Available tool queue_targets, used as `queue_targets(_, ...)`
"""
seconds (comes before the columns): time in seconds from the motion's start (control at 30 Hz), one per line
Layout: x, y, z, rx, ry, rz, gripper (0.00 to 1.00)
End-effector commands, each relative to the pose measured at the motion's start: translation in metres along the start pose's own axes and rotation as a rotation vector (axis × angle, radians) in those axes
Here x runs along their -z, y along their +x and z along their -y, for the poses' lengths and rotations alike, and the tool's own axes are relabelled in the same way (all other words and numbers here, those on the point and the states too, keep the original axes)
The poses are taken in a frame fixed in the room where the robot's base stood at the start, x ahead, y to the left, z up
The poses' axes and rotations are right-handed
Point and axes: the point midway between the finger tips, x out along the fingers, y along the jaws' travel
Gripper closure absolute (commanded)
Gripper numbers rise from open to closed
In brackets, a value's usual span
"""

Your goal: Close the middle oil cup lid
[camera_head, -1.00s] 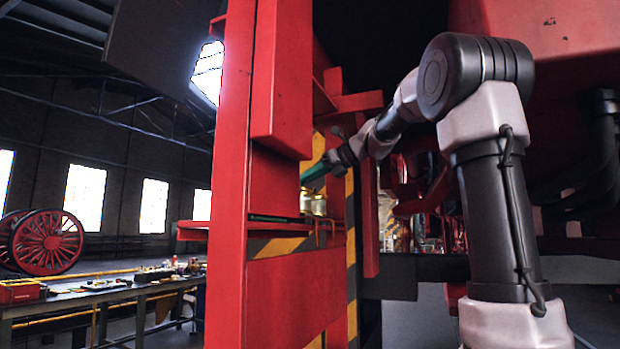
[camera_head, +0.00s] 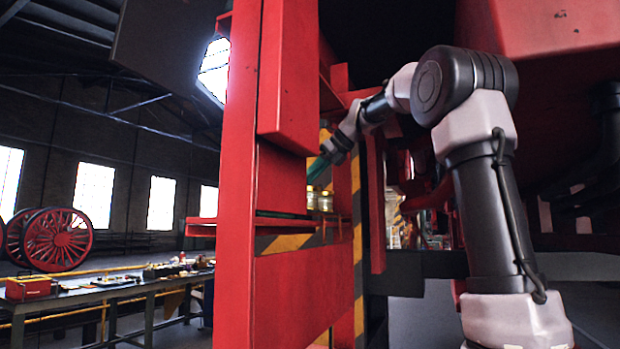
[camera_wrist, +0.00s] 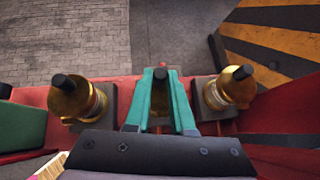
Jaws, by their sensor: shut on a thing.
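Three brass oil cups stand in a row on a red ledge in the wrist view. The left oil cup (camera_wrist: 77,98) and the right oil cup (camera_wrist: 231,89) each have a black knob on top. In the head view my gripper (camera_head: 318,169) shows partly behind a red post, just above the brass cups (camera_head: 323,201).
A red upright (camera_head: 240,150) stands close in front of the cups. A striped yellow-black post (camera_head: 357,260) is beside them. A workbench (camera_head: 110,292) with tools and red spoked wheels (camera_head: 58,240) are at the left. The floor beyond the ledge is clear.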

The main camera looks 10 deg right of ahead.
Motion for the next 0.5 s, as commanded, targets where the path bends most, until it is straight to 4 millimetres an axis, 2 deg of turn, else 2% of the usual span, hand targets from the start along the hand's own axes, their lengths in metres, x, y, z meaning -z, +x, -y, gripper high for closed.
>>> queue_targets(0.07, 0.0006, 0.0002, 0.0005, 0.001, -0.001, -0.001, 1.00)
queue_targets(0.1, 0.0006, 0.0003, 0.0005, 0.001, -0.001, -0.001, 0.74)
queue_targets(0.17, 0.0006, 0.0003, 0.0004, 0.001, 0.000, -0.001, 0.51)
queue_targets(0.2, 0.0006, 0.0003, 0.0004, 0.000, 0.000, -0.001, 0.48)
queue_targets(0.5, 0.0003, -0.0010, 0.0002, 0.000, 0.000, 0.000, 0.48)
